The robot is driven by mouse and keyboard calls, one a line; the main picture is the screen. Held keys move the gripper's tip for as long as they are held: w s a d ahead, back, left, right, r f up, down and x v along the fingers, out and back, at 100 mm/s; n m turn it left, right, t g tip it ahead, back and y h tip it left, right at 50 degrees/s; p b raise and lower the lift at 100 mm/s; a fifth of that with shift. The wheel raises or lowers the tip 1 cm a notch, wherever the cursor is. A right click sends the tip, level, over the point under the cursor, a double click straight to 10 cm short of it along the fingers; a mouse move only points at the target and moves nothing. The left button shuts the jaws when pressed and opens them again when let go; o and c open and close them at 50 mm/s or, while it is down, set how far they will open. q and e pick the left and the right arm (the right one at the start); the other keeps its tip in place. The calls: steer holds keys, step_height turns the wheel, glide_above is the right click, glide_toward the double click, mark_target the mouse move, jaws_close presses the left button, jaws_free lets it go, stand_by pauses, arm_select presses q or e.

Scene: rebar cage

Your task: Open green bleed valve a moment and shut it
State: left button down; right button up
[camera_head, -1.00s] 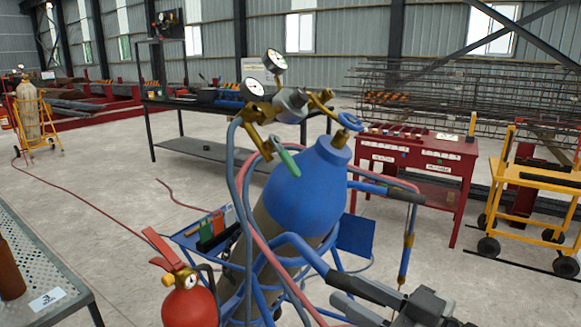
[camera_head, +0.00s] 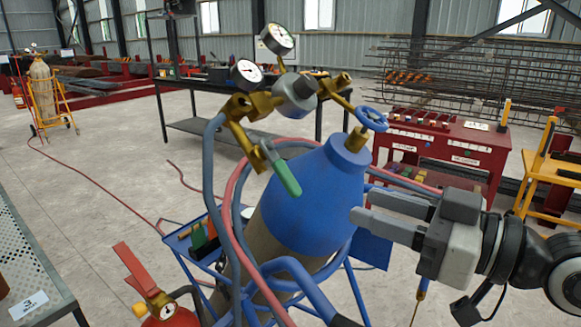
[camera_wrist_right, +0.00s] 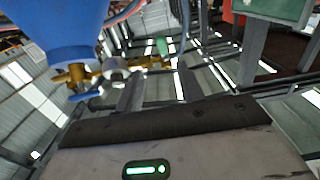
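The green bleed valve lever (camera_head: 282,172) hangs slanting from the brass fitting on the left side of the regulator (camera_head: 295,95). A small green piece, probably the same lever, shows in the right wrist view (camera_wrist_right: 162,46). The blue gas cylinder (camera_head: 312,200) stands tilted below the regulator, with a blue handwheel (camera_head: 372,118) on its brass neck. My right gripper (camera_head: 361,204) points left at the right side of the cylinder's shoulder, right of the lever. Its fingers are apart with nothing seen between them. Contact with the cylinder cannot be told. My left gripper is out of view.
Grey and red hoses (camera_head: 233,190) loop around the cylinder's left side. A blue cart frame (camera_head: 300,283) surrounds its lower part. A red fire extinguisher (camera_head: 165,312) stands front left, beside a perforated table (camera_head: 30,260). A red bench (camera_head: 440,140) stands behind right.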

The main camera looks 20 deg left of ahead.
mark_target(291, 181)
steer(key=p+x, duration=0.3)
steer(key=x, duration=1.1)
steer(key=shift+s+p, duration=0.2)
steer(key=shift+p, duration=0.2)
jaws_close()
